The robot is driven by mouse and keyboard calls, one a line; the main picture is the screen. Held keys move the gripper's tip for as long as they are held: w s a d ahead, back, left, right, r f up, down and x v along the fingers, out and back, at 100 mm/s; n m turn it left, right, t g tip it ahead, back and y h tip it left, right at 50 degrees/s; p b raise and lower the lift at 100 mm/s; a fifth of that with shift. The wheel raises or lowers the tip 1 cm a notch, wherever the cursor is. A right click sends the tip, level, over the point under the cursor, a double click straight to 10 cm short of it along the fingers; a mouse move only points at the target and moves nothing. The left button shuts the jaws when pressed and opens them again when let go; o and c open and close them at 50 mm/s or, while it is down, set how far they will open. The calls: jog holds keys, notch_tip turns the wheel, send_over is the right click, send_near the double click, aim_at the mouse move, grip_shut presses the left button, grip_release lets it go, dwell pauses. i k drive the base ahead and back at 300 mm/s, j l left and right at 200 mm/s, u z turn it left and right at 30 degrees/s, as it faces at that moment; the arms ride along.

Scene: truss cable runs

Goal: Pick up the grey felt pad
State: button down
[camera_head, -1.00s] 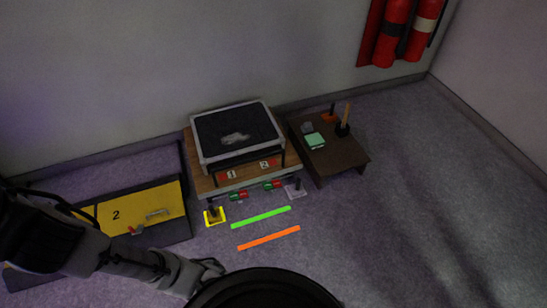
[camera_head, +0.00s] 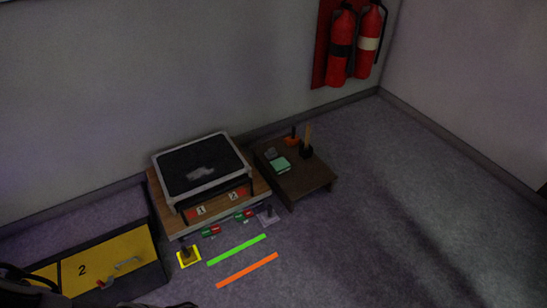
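A small grey item (camera_head: 270,153) lies on the low dark brown table, behind a mint-green block. It may be the grey felt pad, but it is too small to tell. A pale grey patch (camera_head: 200,173) also shows on the black top of the framed case; I cannot tell what it is. My gripper is not in view. Only dark parts of my arm show at the lower left edge, well away from both tables.
The low brown table (camera_head: 312,185) also holds the mint-green block (camera_head: 281,165), an orange-based item (camera_head: 292,138) and a dark holder with a stick (camera_head: 306,150). A yellow-topped case (camera_head: 110,258) sits left. Green (camera_head: 237,249) and orange (camera_head: 247,270) strips mark the floor. Floor at right is clear.

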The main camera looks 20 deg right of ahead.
aim_at(271, 153)
jog(key=i+l, duration=0.2)
jog(key=i+l+u, duration=0.1)
jog(key=l, duration=0.3)
jog(key=i+l+u, duration=0.1)
jog(key=i+l, duration=0.35)
jog(key=l, duration=0.25)
jog(key=i+l+u, duration=0.1)
jog(key=l, duration=0.25)
jog(key=i+l, duration=0.45)
jog(key=i+l+u, duration=0.15)
jog(key=l, duration=0.25)
jog(key=i+l, duration=0.4)
jog(key=i, duration=0.15)
jog(key=j+u, duration=0.05)
